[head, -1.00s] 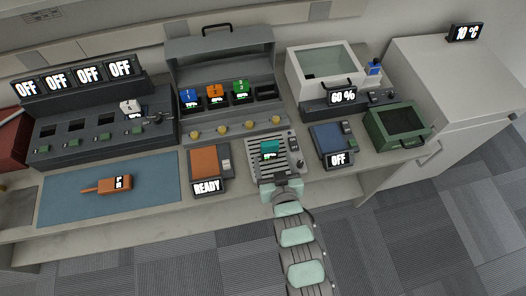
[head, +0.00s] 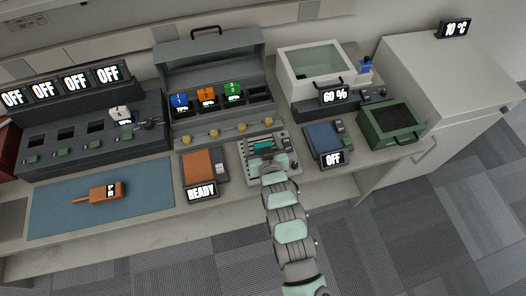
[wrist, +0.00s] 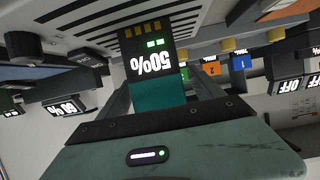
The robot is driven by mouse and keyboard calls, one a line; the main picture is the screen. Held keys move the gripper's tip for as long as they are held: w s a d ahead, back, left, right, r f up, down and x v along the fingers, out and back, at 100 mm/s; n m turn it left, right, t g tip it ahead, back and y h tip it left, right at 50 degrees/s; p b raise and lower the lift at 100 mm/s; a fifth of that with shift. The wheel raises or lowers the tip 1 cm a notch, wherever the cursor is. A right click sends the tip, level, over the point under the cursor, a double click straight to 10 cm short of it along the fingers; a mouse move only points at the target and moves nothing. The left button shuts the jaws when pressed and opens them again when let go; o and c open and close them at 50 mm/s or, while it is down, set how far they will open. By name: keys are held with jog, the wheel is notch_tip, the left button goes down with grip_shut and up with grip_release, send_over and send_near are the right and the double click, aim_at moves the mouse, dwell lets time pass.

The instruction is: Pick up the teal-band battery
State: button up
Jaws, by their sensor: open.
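The teal-band battery (head: 263,146) sits on the grey slotted unit (head: 284,141) in the middle of the bench.
An orange pad unit reading READY (head: 198,168) stands left of the slotted unit, and a blue pad unit reading OFF (head: 322,137) stands right. Behind is an open grey case (head: 222,60) with blue, orange and green batteries. A green bin (head: 392,123) stands further right.

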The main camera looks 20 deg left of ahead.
jog(key=shift+c, duration=0.3)
jog(key=c, duration=1.5)
